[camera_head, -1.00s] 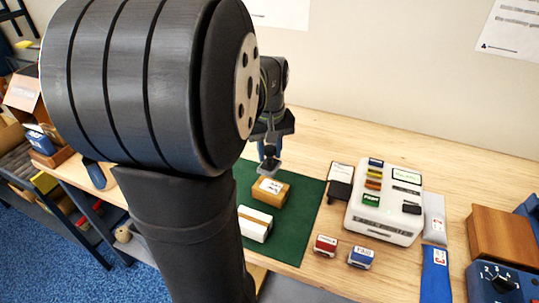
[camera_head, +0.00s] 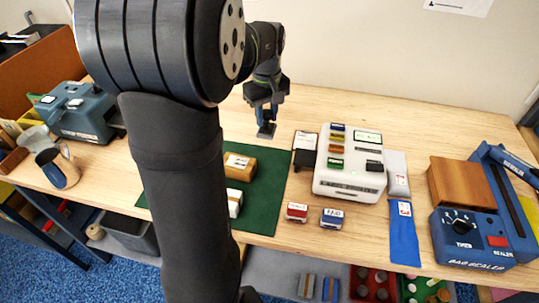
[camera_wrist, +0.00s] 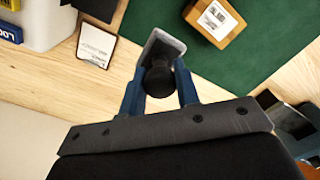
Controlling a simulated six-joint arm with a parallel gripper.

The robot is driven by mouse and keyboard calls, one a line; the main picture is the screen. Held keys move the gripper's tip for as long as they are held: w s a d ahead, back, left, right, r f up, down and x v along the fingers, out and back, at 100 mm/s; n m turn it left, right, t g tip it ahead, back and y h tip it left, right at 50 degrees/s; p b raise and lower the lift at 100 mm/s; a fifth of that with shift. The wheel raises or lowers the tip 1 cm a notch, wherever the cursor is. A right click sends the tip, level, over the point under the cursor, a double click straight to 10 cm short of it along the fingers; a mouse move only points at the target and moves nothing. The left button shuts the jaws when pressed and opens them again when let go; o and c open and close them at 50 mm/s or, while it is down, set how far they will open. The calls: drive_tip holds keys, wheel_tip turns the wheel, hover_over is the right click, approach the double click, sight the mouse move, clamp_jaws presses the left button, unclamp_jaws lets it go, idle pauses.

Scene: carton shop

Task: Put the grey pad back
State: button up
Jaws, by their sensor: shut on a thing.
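My gripper (camera_head: 267,118) is shut on the dark round knob of a grey pad (camera_head: 266,131), a flat squarish piece at the end of the knob. In the wrist view the grey pad (camera_wrist: 163,45) shows beyond the knob, between the fingers of my gripper (camera_wrist: 160,85). It is in the air, behind the green mat (camera_head: 262,205) and left of a small white card (camera_head: 305,139). I cannot tell its exact height. A dark block (camera_head: 304,158) lies at the card's front edge.
A brown box (camera_head: 240,167) and a white box (camera_head: 234,203) sit on the mat. A white device (camera_head: 347,187) with coloured pieces stands right of the card. Red (camera_head: 297,212) and blue (camera_head: 332,218) stamps stand in front. The table behind is clear.

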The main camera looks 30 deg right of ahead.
sight(273, 126)
drive_tip(key=f, duration=0.2)
drive_tip(key=d+f, duration=0.1)
drive_tip(key=f, duration=0.1)
drive_tip(key=d+f, duration=0.1)
drive_tip(key=f, duration=0.1)
drive_tip(key=shift+s, duration=0.15)
drive_tip(key=shift+f, duration=2.15)
drive_tip(key=shift+f, duration=0.1)
drive_tip(key=o, duration=0.9)
wheel_tip(273, 126, up, 12)
drive_tip(key=shift+r, duration=0.15)
